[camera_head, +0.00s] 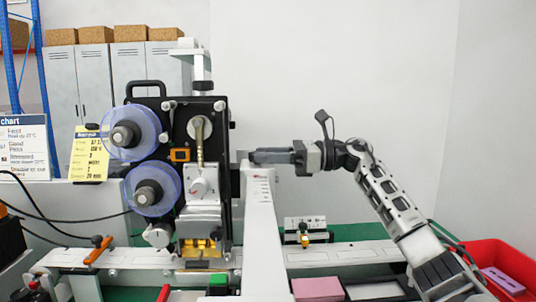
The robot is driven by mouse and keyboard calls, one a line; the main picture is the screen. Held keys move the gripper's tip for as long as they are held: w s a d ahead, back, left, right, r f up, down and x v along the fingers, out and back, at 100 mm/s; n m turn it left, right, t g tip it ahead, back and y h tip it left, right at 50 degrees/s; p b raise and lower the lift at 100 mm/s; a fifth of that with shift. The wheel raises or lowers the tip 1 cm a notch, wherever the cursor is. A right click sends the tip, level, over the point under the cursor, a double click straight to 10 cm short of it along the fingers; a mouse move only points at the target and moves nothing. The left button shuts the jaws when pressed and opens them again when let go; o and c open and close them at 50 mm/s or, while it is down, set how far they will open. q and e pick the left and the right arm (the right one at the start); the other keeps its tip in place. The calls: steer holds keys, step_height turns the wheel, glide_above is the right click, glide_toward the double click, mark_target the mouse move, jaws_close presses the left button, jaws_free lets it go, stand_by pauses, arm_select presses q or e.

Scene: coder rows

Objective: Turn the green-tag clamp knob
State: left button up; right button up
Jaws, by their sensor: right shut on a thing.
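My right gripper (254,156) comes in from the right, level, with its dark fingers shut at the top of a white upright post (263,220) with scale marks. The fingers hide what they hold, and I cannot make out a knob or a green tag there. The black coder machine (220,130) stands just left of the fingertips. It carries two blue-rimmed reels and a round grey knob (199,127). A small green piece (218,279) shows on the rail below the machine; I cannot tell whether it is a tag. My left gripper is not in view.
A white rail (340,256) runs across the green bench. An orange-handled lever (97,250) is at the left. A pink block (318,289) lies in front and a red bin (500,258) stands at the right. The space above my right arm is clear.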

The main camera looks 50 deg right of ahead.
steer(key=shift+w+d+r+n+g+y+p, duration=0.1)
steer(key=shift+d+r+n+g+y+p, duration=0.05)
steer(key=shift+n+g+y+p, duration=0.5)
steer(key=shift+n+g+y, duration=0.25)
steer(key=shift+g+y, duration=0.1)
steer(key=o, duration=1)
steer(key=shift+f, duration=0.2)
steer(key=shift+v, duration=7.95)
